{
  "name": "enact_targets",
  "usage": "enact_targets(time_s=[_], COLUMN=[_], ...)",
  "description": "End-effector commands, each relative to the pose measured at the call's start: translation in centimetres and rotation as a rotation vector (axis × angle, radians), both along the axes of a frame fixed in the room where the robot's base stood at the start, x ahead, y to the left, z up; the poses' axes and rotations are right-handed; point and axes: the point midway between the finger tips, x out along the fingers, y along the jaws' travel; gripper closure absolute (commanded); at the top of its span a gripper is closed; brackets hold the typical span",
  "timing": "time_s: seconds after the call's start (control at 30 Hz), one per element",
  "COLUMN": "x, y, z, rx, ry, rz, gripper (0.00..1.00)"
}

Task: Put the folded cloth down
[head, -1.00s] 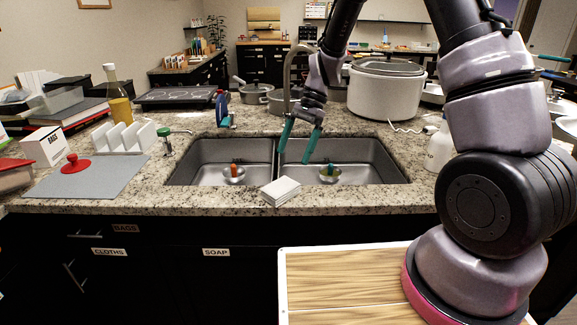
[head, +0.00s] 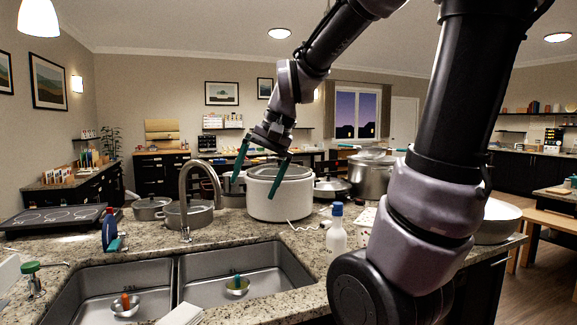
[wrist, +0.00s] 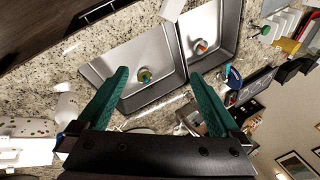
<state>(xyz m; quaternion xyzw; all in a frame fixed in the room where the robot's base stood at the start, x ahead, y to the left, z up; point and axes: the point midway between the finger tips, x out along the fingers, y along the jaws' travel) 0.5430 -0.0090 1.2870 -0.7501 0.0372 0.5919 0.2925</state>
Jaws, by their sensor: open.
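The folded cloth (head: 182,314) is a small white flat stack on the granite counter's front strip, by the divider between the two sink basins. The bottom edge of the head view cuts it off. A white piece at the top of the wrist view (wrist: 172,9), at the counter edge beside the sinks, looks like the same cloth. My gripper (head: 253,190) is open and empty, its teal fingers apart. It hangs in the air above the counter, overlapping the white cooker in the head view, well away from the cloth. Its fingers also frame the wrist view (wrist: 158,73).
The double sink (head: 228,274) holds a small bowl in each basin. A tall faucet (head: 184,200), a white cooker (head: 281,192) and metal pots (head: 189,214) stand behind it.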

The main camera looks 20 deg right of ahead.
Motion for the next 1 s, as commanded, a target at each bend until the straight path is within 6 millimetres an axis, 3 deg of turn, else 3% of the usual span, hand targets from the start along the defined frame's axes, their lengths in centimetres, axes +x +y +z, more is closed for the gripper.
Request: enact_targets(time_s=[0.1,0.33,1.0], x=[-3.0,-6.7,-7.4], y=[-2.1,-4.4,-4.9], z=[2.2,3.8,4.0], rx=[-0.054,-0.143,-0.164], ry=[-0.139,-0.299,-0.330], rz=[0.017,0.039,0.045], gripper=[0.00,0.00,0.00])
